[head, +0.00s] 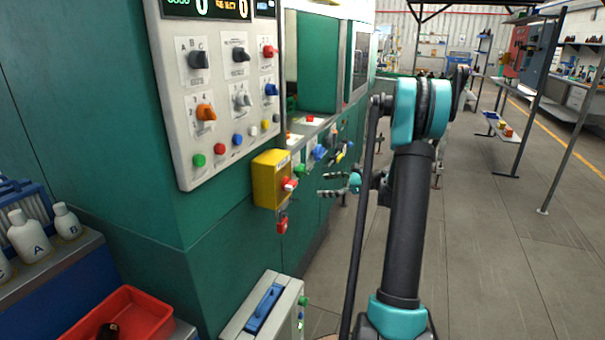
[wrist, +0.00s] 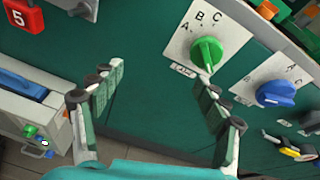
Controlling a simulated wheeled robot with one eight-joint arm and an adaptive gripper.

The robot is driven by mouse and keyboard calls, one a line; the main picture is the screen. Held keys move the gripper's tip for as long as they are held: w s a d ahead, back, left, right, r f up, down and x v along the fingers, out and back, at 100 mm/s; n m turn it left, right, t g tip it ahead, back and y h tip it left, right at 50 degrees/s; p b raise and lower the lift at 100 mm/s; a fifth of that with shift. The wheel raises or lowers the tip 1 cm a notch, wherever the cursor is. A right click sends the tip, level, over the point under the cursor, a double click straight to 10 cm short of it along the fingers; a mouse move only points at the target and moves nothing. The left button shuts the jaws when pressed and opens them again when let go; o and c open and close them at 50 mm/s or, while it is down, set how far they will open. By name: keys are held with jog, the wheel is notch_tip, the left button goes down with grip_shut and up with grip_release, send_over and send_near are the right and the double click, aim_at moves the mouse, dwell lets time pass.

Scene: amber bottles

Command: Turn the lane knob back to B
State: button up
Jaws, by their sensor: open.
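My gripper (wrist: 160,84) is open and empty, its two fingers spread in front of the green machine wall. In the head view it (head: 340,184) hangs beside the machine, right of the yellow box. A green knob (wrist: 207,52) on a white plate with B and C above it lies beyond the right finger, apart from it. A blue knob (wrist: 275,94) on a lettered plate is further right. A dark knob (head: 199,60) marked A, B, C is on the upper panel in the head view. I cannot read which knob is labelled lane.
The upper panel also has an orange knob (head: 205,112) and several buttons. A yellow box (head: 271,180) juts from the wall, with a red padlock (head: 282,224) below. A grey case (head: 264,308) stands low in front. Open floor lies to the right.

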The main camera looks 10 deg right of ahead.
aim_at(307, 173)
jog(key=w+d+m+t+y, duration=0.25)
jog(key=w+d+m, duration=0.2)
jog(key=d, duration=0.25)
jog(key=shift+g, duration=0.25)
jog(key=x, duration=1.7)
jog(key=shift+w+f, duration=0.15)
jog(key=shift+w, duration=0.1)
jog(key=shift+c, duration=0.6)
jog(key=c, duration=1)
jog(key=shift+c, duration=0.2)
jog(key=shift+n, duration=0.35)
